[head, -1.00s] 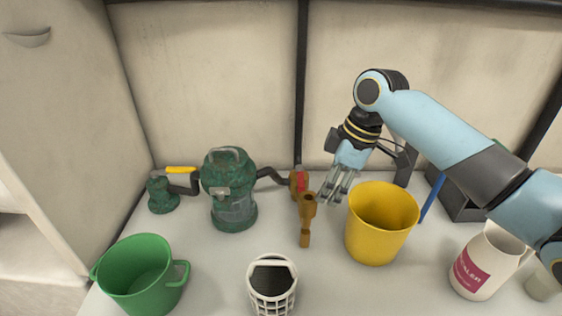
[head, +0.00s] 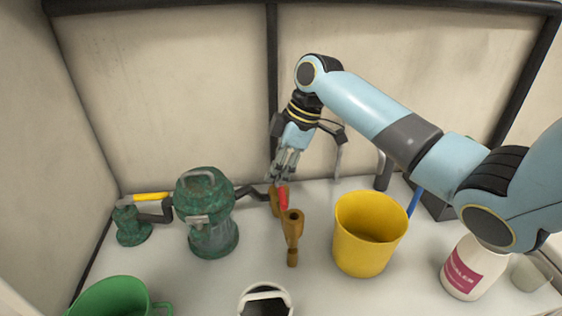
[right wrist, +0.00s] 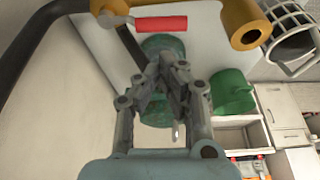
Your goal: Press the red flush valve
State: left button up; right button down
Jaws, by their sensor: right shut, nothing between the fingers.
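The flush valve is a brass body (head: 274,203) with a red lever (head: 283,198), at the end of the dark pipe from the green canister. In the right wrist view the red lever (right wrist: 160,23) lies across the top, beyond the fingertips, with brass at its left end. My right gripper (head: 279,179) is shut and empty, pointing down close above the red lever. The fingers (right wrist: 163,62) show together in the wrist view. I cannot tell whether a fingertip touches the lever. My left gripper is not in view.
A brass fitting (head: 292,235) stands just in front of the valve. A yellow bucket (head: 362,255) is to the right. The green canister (head: 212,238) and a yellow handle (head: 150,197) are left. A green bucket (head: 105,300) and white basket (head: 265,292) are in front.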

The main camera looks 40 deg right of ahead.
aim_at(281, 196)
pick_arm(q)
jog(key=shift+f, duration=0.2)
pick_arm(e)
jog(key=x, duration=0.5)
jog(key=shift+w, duration=0.1)
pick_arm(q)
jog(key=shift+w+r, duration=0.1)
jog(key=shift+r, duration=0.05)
pick_arm(e)
jog(key=shift+d, duration=0.15)
